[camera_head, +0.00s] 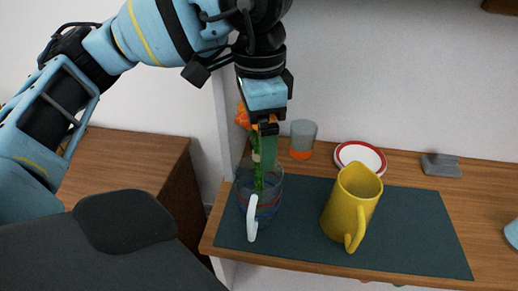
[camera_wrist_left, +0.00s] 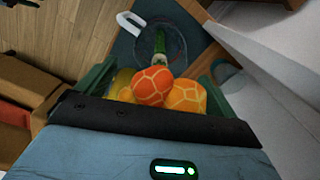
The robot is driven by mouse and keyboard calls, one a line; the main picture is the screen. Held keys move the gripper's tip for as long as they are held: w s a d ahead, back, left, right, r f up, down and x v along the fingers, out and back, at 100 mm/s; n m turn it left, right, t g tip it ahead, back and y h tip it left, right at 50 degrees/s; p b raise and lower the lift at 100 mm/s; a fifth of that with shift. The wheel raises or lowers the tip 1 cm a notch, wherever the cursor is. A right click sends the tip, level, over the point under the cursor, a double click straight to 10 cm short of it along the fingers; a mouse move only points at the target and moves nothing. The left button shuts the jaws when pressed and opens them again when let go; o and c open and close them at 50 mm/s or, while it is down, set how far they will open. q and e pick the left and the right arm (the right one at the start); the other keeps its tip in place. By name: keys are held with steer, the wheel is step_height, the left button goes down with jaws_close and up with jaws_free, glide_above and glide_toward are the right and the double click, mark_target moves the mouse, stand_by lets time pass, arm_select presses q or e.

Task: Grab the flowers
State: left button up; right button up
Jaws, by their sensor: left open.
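The flowers (camera_head: 242,117) have orange heads and green stems. They stand in a clear glass mug (camera_head: 262,207) with a white handle, on a dark mat (camera_head: 300,227) on the wooden shelf. In the left wrist view, orange and yellow flower heads (camera_wrist_left: 153,86) lie between the two green fingers, with the mug (camera_wrist_left: 160,35) beyond them. My left gripper (camera_head: 267,150) is open and points down over the mug, partly hiding the flowers. I cannot tell whether the fingers touch them. My right gripper is not in view.
A yellow mug (camera_head: 351,205) stands on the mat to the right. Behind are a small glass with an orange base (camera_head: 302,140), a red-rimmed white plate (camera_head: 361,156) and a grey object (camera_head: 441,166). The wall is close behind. A wooden cabinet (camera_head: 135,165) stands at left.

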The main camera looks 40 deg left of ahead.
arm_select(q)
steer(key=shift+f, duration=0.2)
steer(key=c, duration=1.4)
steer(key=shift+r, duration=0.1)
step_height(320, 180, up, 9)
steer(key=shift+f+p, duration=0.1)
steer(key=shift+p, duration=0.6)
steer(key=shift+r, duration=0.55)
